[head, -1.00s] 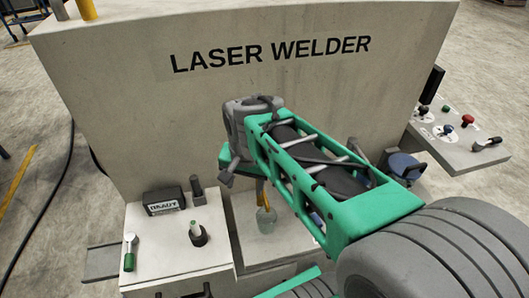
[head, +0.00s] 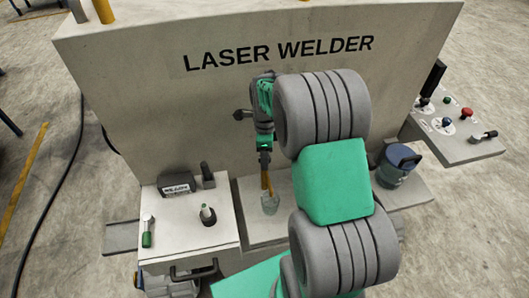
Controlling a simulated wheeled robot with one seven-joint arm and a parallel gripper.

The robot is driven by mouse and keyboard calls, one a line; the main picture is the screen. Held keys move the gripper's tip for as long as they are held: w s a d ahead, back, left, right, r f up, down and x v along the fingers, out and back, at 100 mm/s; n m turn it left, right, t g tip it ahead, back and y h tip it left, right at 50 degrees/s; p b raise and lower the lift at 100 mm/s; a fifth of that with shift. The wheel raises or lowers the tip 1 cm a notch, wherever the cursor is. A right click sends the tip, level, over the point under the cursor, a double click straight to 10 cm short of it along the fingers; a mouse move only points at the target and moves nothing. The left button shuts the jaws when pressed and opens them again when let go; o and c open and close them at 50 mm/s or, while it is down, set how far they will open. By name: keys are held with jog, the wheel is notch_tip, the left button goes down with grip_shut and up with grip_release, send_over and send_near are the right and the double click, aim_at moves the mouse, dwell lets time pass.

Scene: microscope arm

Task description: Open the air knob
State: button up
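No control has a readable label, so I cannot tell which one is the air knob. On the left ledge are a green-handled lever (head: 147,236) and a black knob with a pale green top (head: 208,214). My gripper (head: 265,158) seems to point down in front of the welder's face, above the middle ledge and apart from these controls. Its fingers are too small and dark to judge.
The laser welder's wall (head: 180,110) stands close behind my arm. A blue-lidded container (head: 398,165) stands right of my arm. A dark labelled box (head: 176,184) sits at the left ledge's back.

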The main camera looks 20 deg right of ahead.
jog(key=shift+c, duration=0.6)
grip_shut()
